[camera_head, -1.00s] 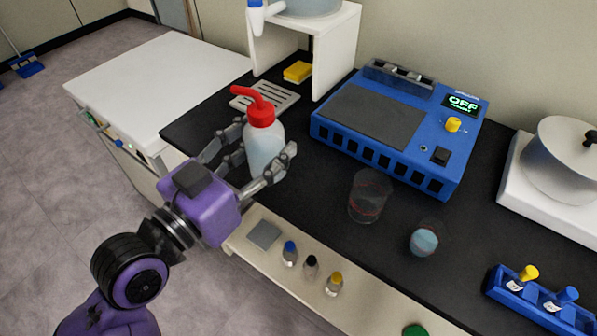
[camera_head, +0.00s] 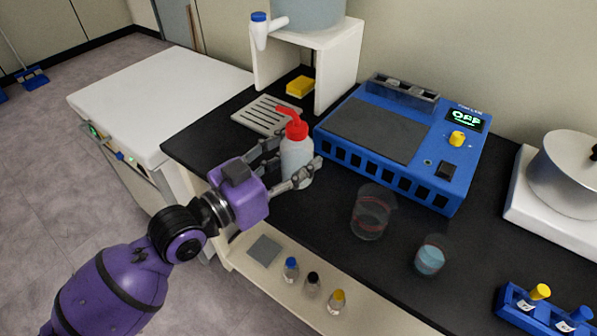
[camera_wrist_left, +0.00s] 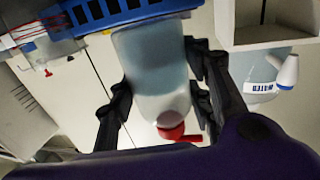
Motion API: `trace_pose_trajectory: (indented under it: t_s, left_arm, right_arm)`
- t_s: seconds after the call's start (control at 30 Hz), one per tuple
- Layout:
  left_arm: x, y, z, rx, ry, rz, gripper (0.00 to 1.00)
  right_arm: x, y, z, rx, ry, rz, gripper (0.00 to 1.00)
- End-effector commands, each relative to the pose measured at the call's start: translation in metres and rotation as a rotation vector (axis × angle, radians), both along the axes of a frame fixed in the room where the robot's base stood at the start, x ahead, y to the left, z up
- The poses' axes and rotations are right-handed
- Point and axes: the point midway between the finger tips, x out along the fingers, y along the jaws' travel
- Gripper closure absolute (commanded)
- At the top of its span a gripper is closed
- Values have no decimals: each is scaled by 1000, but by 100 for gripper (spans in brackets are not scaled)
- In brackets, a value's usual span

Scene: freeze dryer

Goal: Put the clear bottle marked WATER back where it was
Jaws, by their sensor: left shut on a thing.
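A clear wash bottle (camera_head: 297,158) with a red cap and red spout is held upright in my left gripper (camera_head: 296,165). It stands in front of the left end of the blue machine, at or just above the black bench; I cannot tell whether its base touches. The wrist view shows the bottle (camera_wrist_left: 158,80) between the fingers, with pale blue liquid inside. No label is readable on the bottle from here. The word WATER shows on the large tank (camera_wrist_left: 262,82) in the wrist view. My right gripper is not in view.
A slotted grey tray (camera_head: 262,117) lies left of the bottle, before the white stand (camera_head: 338,72) with a yellow sponge (camera_head: 300,86). The blue machine (camera_head: 330,150) is close behind. An empty beaker (camera_head: 371,215) and a beaker of blue liquid (camera_head: 430,258) stand to the right.

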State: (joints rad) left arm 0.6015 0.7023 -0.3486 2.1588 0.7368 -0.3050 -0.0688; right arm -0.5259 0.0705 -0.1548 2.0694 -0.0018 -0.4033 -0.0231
Motion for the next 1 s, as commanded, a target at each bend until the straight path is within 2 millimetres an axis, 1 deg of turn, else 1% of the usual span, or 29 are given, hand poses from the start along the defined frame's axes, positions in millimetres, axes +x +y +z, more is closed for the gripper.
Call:
trace_pose_trajectory:
  t_s: [0.03,0.13,0.37,0.4,0.53,0.63,0.87,1.0]
  left_arm:
    - [8,-1,-11,-1,1,0,88]
    - [18,-3,-22,-1,-2,1,88]
    - [31,-5,-37,-1,-2,0,88]
    - [34,-5,-44,1,-1,1,88]
    - [32,-5,-63,0,0,1,88]
    - [32,-5,-68,-1,-4,1,88]
    - [32,-5,-67,-2,-4,1,88]
    - [32,-5,-72,-2,-3,1,88]
  right_arm:
    - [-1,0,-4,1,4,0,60]
    - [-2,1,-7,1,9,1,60]
    - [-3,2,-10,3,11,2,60]
    - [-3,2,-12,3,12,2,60]
    - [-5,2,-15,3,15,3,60]
    - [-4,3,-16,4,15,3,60]
    - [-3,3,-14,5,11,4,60]
    - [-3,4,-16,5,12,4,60]
